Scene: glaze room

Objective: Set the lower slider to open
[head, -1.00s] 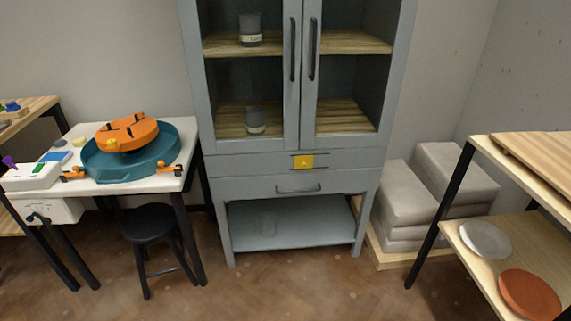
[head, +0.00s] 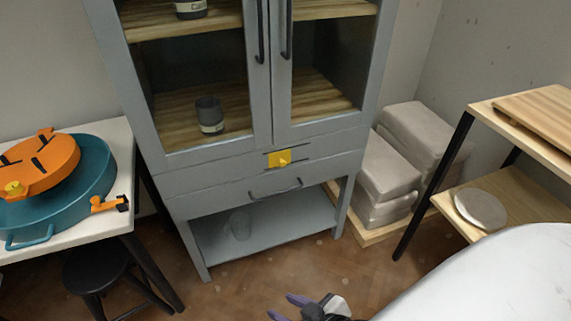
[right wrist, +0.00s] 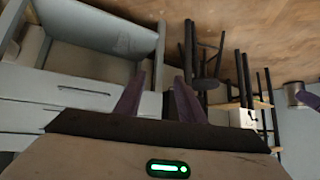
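A yellow slider (head: 280,159) sits on a short dark track on the grey cabinet's front (head: 230,175), between the glass doors and the drawer. No second slider shows that I can make out. In the head view my right gripper (head: 288,308) is at the bottom edge, low in front of the cabinet and well apart from the slider. The right wrist view shows its two purple fingers (right wrist: 158,98) spread with nothing between them; the cabinet looks upside down there. A grey and purple shape (right wrist: 302,95) at that view's right edge may be my left gripper; its fingers are unclear.
The drawer handle (head: 275,188) is below the slider. A stool (head: 98,270) and a table with a teal basin (head: 95,190) stand left. Stacked grey blocks (head: 385,170) and a wooden shelf unit (head: 540,185) stand right. Floor before the cabinet is clear.

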